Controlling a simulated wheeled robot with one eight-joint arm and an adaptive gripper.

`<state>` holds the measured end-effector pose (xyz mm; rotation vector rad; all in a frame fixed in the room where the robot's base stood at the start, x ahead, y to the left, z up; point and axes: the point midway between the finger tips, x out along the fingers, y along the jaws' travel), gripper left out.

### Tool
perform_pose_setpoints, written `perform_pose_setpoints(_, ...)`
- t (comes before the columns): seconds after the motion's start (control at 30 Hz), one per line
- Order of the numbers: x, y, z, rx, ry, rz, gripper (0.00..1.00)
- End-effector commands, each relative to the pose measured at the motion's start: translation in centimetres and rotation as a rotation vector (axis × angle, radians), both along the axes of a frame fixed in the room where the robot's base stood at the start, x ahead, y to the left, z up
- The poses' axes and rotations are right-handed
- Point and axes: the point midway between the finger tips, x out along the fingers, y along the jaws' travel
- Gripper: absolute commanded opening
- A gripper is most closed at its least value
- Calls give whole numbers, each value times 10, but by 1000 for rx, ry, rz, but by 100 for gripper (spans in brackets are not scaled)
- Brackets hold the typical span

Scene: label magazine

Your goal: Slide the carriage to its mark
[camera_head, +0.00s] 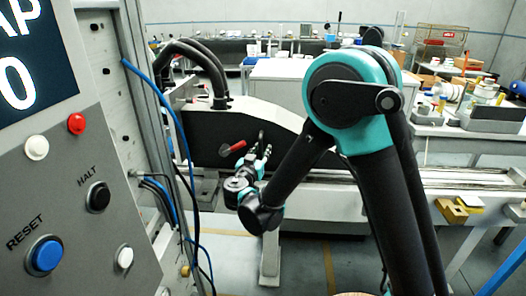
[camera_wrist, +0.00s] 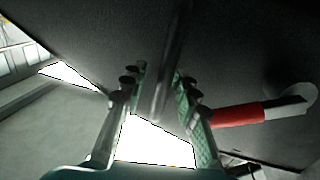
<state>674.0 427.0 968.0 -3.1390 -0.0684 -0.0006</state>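A dark carriage-like body (camera_head: 205,130) with a sloping top stands on a long rail (camera_head: 470,182) in the head view. Its dark face (camera_wrist: 230,50) fills most of the wrist view. An upright dark bar handle (camera_wrist: 163,75) stands out from this face. My gripper (camera_head: 264,152) is at the face in the head view. In the wrist view my gripper (camera_wrist: 160,90) has its two green-padded fingers apart, one on each side of the bar, with gaps visible. I cannot make out the mark.
A red-gripped lever (camera_head: 233,147) sits just left of my gripper; it shows close to the right finger in the wrist view (camera_wrist: 238,115). A control panel (camera_head: 70,150) with buttons and blue cables (camera_head: 170,100) stands at the left.

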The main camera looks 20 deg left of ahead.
Motion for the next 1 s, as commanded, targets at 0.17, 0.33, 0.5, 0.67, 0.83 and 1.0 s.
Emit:
perform_pose_setpoints(0.17,0,-1,0,0,0,-2,34)
perform_pose_setpoints(0.33,-3,-1,0,0,0,-2,34)
perform_pose_setpoints(0.5,-24,-2,0,0,0,0,34)
perform_pose_setpoints(0.67,-58,-3,0,0,0,2,34)
perform_pose_setpoints(0.83,-90,-3,0,0,0,2,34)
perform_pose_setpoints(1.0,-112,-4,0,0,0,1,34)
